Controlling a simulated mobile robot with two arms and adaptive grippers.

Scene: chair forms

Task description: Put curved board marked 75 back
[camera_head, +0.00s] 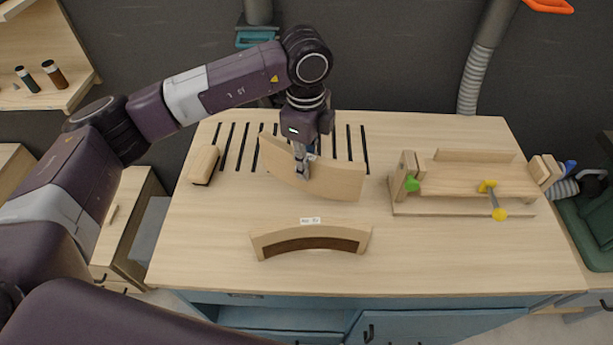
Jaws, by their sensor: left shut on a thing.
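My left gripper (301,160) comes down from above and is shut on the top edge of a curved board (335,180) near the slots at the back of the table. The board stands on edge, and no mark can be read on it. I cannot tell whether its lower edge touches the tabletop. Several dark parallel slots (228,148) run across the tabletop beside and behind the board. A second piece, an arched wooden form (262,244) with a small white label, stands nearer the front edge; its label is too small to read. My right gripper is not in view.
A wooden block (204,165) lies left of the slots. A wooden clamping jig (465,208) with green and yellow knobs stands on the right. A grey hose (476,75) hangs behind.

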